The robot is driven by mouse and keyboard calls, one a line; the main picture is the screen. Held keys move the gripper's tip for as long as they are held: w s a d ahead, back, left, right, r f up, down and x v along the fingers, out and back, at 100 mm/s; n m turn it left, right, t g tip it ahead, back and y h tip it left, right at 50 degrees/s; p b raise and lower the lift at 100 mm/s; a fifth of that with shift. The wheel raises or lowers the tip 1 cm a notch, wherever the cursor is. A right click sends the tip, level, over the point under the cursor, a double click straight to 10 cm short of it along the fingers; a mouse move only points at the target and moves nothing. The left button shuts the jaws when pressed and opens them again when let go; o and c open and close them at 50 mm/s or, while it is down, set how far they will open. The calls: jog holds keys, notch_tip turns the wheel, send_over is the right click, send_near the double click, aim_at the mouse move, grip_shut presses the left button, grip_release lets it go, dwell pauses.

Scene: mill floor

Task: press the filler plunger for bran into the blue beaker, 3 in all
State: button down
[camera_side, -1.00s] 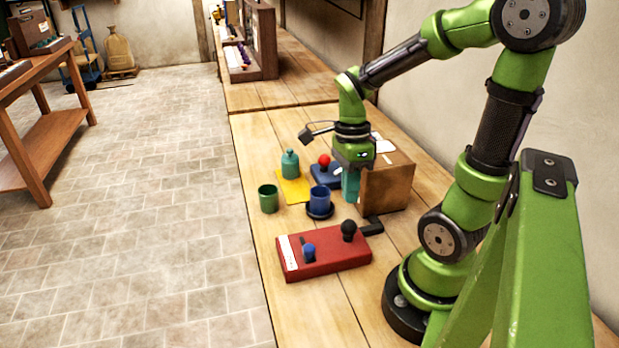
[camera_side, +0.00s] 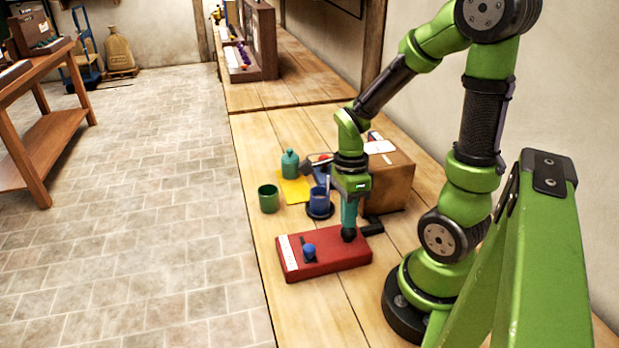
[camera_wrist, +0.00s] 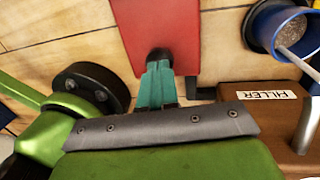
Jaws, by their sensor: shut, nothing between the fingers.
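My gripper (camera_side: 348,228) is shut and empty, pointing down with its teal fingertips at the black knob (camera_side: 348,236) on the red box. In the wrist view the fingertips (camera_wrist: 160,68) meet the black knob (camera_wrist: 160,54); it sits low, but how far it is pressed is unclear. The blue beaker (camera_side: 319,203) stands upright on a dark round base behind the red box. In the wrist view the beaker (camera_wrist: 256,28) holds grainy brown stuff, with a metal tube slanting over it. A brown box (camera_wrist: 225,92) bears a label that seems to read FILLER.
The red box (camera_side: 325,262) also carries a blue-knobbed lever (camera_side: 309,249) beside a white strip. A green cup (camera_side: 268,199), a teal bottle (camera_side: 290,164) and a yellow sheet (camera_side: 297,188) lie left of the beaker.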

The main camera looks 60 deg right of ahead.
jog(key=shift+s+f, duration=0.15)
notch_tip(320, 180, up, 14)
jog(key=w+d, duration=0.1)
jog(key=d, duration=0.1)
jog(key=shift+w, duration=0.35)
dwell(0.6)
jog(key=w+a+r+n+t, duration=0.2)
jog(key=a+n+t, duration=0.6)
jog(key=n, duration=1.5)
jog(key=a+r, duration=0.1)
jog(key=a, duration=0.3)
jog(key=shift+a+r+t, duration=0.15)
jog(key=shift+r+t, duration=0.05)
jog(key=shift+t, duration=0.1)
